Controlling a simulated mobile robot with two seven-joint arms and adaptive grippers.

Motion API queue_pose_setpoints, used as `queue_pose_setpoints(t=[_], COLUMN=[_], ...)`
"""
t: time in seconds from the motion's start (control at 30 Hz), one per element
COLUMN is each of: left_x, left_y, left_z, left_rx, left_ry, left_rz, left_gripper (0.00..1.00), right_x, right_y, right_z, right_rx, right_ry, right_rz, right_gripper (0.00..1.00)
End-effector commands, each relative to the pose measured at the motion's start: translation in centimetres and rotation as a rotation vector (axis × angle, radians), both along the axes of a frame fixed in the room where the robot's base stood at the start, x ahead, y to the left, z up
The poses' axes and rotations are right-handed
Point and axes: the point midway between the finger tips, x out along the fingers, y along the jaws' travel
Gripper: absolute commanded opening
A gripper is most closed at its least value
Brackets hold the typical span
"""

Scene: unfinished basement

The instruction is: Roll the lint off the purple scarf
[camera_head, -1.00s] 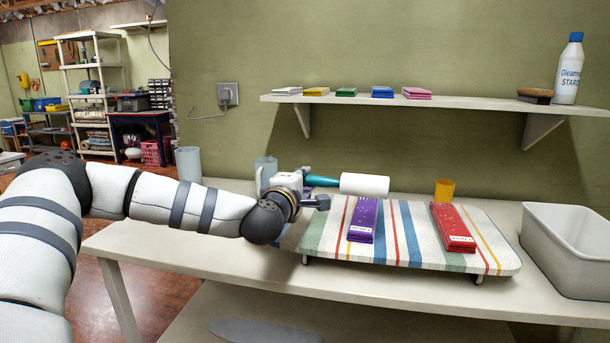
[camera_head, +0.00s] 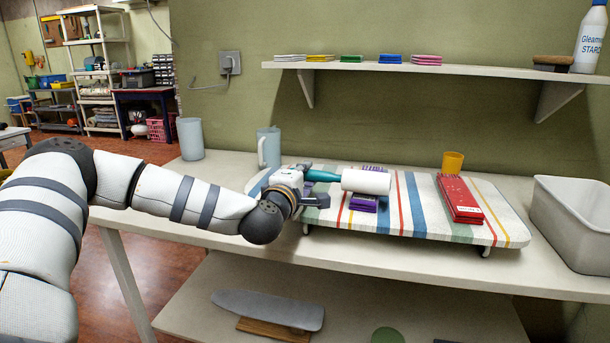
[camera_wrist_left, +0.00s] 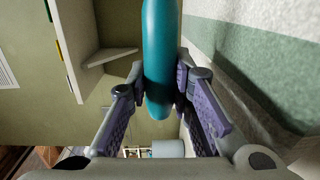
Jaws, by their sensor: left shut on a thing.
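The folded purple scarf (camera_head: 365,205) lies on the striped padded board (camera_head: 405,220) on the bench. My left gripper (camera_head: 313,187) is shut on the teal handle (camera_head: 321,176) of the lint roller, whose white roll (camera_head: 366,182) lies across the scarf's middle in the head view. The roll hides part of the scarf, with purple showing in front and behind. I cannot tell whether it touches. In the left wrist view the teal handle (camera_wrist_left: 160,55) stands between both fingers. Lint is too small to make out. My right gripper is not in view.
A white bin (camera_head: 573,228) stands right. A wall shelf (camera_head: 440,69) hangs above.

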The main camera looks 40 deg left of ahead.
Motion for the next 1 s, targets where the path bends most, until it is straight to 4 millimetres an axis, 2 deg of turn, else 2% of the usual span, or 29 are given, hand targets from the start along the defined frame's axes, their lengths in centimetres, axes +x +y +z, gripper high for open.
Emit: queue_pose_setpoints(t=[0.63,1.0], left_x=[0.1,2.1], left_y=[0.0,1.1], left_z=[-0.8,-1.0], left_rx=[0.0,0.001], left_ry=[0.0,0.002], left_rz=[0.0,0.0], left_gripper=[0.0,0.0], right_x=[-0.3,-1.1], right_y=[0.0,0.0], right_z=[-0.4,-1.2], right_rx=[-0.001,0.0], right_ry=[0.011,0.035], right_rz=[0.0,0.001], right_gripper=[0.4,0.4])
